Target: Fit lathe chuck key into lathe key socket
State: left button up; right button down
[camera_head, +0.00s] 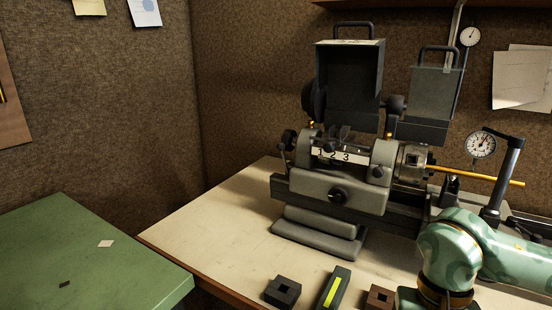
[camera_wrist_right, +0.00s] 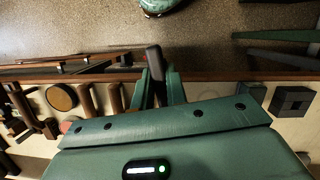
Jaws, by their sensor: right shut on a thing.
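The lathe (camera_head: 330,185) stands on the bench in the head view, with its metal chuck (camera_head: 410,168) at the right end of the headstock. A small dark square opening, which looks like the key socket (camera_head: 412,160), shows on the chuck's side. My right gripper (camera_wrist_right: 160,88) is shut on a dark bar-like thing, which looks like the chuck key (camera_wrist_right: 154,62), standing up between the fingers in the wrist view. Its lower part is hidden by the fingers. The held thing is not visible in the head view, where only my right arm shows at lower right. My left gripper is in neither view.
A dark block with a square hole (camera_head: 283,291), a yellow-striped block (camera_head: 334,290) and a brown block (camera_head: 380,297) line the bench's front. A yellow rod (camera_head: 480,175) sticks out right of the chuck, near a dial gauge (camera_head: 481,145). The bench left of the lathe is clear.

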jog(key=n, duration=0.1)
jog(key=s+a+n+p, duration=0.1)
jog(key=n+h, duration=0.1)
jog(key=shift+s+a+r+n+p, duration=0.15)
jog(key=shift+s+n+p, duration=0.15)
jog(key=shift+n, duration=0.1)
jog(key=w+a+r+t+p, duration=0.1)
jog(key=w+r+t+p, duration=0.6)
jog(key=r, duration=0.5)
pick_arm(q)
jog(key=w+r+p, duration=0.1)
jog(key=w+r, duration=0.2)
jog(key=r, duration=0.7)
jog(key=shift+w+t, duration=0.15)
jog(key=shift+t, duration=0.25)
pick_arm(e)
jog(key=w+d+r+m+t+h, duration=0.1)
jog(key=w+d+r+m+h, duration=0.1)
jog(key=w+r, duration=0.4)
jog(key=w+d+r+m+t+h, duration=0.2)
jog(key=w+r, duration=0.5)
jog(key=w, duration=0.4)
jog(key=shift+d+r+m+h, duration=0.15)
jog(key=shift+d+m+h, duration=0.35)
jog(key=shift+d, duration=0.6)
pick_arm(q)
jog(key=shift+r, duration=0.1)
jog(key=shift+p, duration=0.3)
